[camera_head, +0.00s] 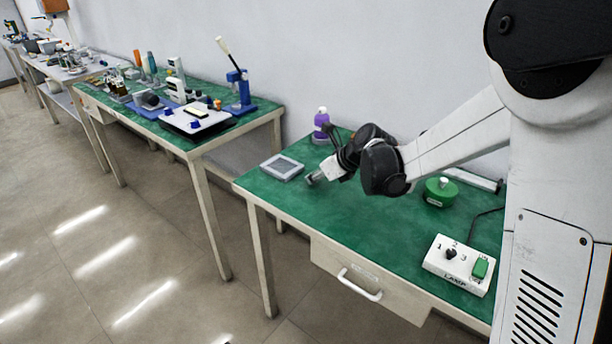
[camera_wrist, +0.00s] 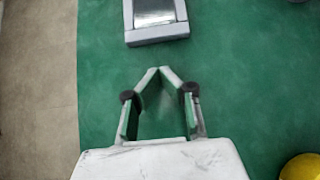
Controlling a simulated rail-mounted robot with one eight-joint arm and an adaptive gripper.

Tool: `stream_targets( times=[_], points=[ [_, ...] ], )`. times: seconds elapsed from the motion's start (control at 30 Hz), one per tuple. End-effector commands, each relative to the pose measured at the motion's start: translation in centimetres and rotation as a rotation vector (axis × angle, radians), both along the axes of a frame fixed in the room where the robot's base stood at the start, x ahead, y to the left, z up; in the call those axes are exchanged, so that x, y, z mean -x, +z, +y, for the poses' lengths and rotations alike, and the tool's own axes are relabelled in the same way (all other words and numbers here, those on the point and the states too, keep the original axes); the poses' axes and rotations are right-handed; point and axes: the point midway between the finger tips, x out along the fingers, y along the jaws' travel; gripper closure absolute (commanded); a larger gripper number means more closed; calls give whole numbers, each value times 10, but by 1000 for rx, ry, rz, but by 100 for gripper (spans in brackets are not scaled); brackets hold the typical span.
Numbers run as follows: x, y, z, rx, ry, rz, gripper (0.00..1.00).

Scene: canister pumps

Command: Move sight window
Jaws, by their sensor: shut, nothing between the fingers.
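The likely sight window is a flat grey square frame (camera_head: 282,167) with a paler panel. It lies on the far left part of the green table, close to the left edge. It also shows at the top of the wrist view (camera_wrist: 157,36), cut off by the picture's edge. My gripper (camera_head: 311,181) is low over the table, to the right of the frame and apart from it. In the wrist view, my gripper's fingertips (camera_wrist: 159,71) meet with nothing between them, and a strip of green separates them from the frame.
A purple bottle (camera_head: 321,122) stands behind my gripper. A round green canister (camera_head: 440,192) and a white switch box (camera_head: 458,265) labelled LAMP are to the right. A yellow round thing (camera_wrist: 302,168) shows in the wrist view. The table's front middle is clear.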

Motion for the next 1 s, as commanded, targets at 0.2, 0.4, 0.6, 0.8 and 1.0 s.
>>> stream_targets(
  times=[0.2,0.4,0.6,0.8,1.0],
  points=[
    [22,38,-26,-2,-1,0,100],
    [36,59,-43,0,-1,1,100],
    [43,69,-50,4,4,-3,100],
    [66,89,-57,117,103,-86,100],
    [112,119,-71,352,319,-242,100]
  ],
)
